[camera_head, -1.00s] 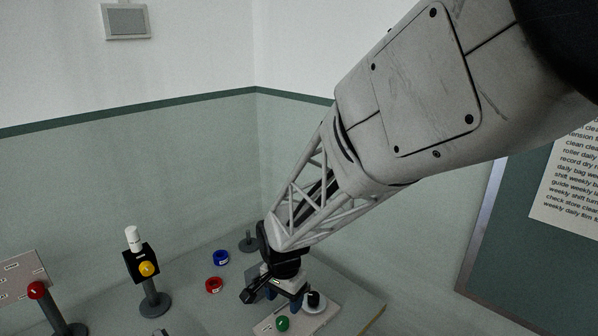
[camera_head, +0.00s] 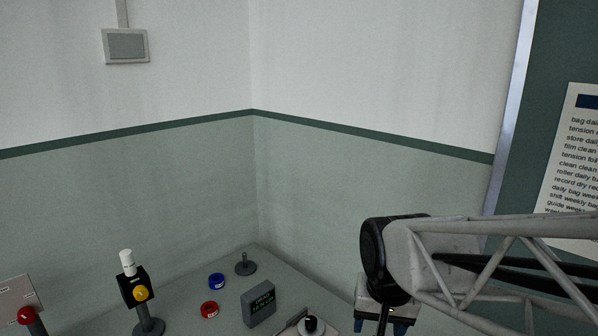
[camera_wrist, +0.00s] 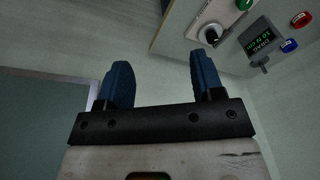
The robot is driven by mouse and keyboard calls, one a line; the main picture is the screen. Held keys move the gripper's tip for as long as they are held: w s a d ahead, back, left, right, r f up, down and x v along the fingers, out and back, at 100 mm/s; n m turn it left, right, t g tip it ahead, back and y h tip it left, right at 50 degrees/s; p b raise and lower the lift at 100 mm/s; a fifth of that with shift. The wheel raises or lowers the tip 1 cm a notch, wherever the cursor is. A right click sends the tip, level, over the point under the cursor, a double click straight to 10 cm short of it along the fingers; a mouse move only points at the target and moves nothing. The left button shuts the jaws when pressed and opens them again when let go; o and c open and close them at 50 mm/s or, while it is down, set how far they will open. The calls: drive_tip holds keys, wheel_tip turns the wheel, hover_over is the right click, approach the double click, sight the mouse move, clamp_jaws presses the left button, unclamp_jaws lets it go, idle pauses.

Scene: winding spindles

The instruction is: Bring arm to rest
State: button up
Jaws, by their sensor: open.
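My gripper (camera_head: 379,326) is at the lower right of the head view, to the right of the table's equipment, with my arm running off the right edge. Its two blue fingers show only partly there, at the bottom edge. In the wrist view my gripper (camera_wrist: 160,68) has its blue fingers wide apart, with nothing between them. The black knob (camera_wrist: 210,34) and the grey display box (camera_wrist: 263,40) lie beyond the fingertips, apart from them, toward the upper right.
On the table (camera_head: 178,296) stand a red ring (camera_head: 209,310), a blue ring (camera_head: 216,281), a grey spindle (camera_head: 245,265) and a post with a yellow button (camera_head: 140,293). A board (camera_head: 555,60) hangs on the right wall.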

drive_tip(key=s+d+r+n, duration=0.2)
drive_tip(key=s+d, duration=0.2)
drive_tip(key=s, duration=0.4)
drive_tip(key=shift+s+d+r+t, duration=0.15)
drive_tip(key=shift+d+r+t, duration=0.1)
drive_tip(key=shift+d+t, duration=0.15)
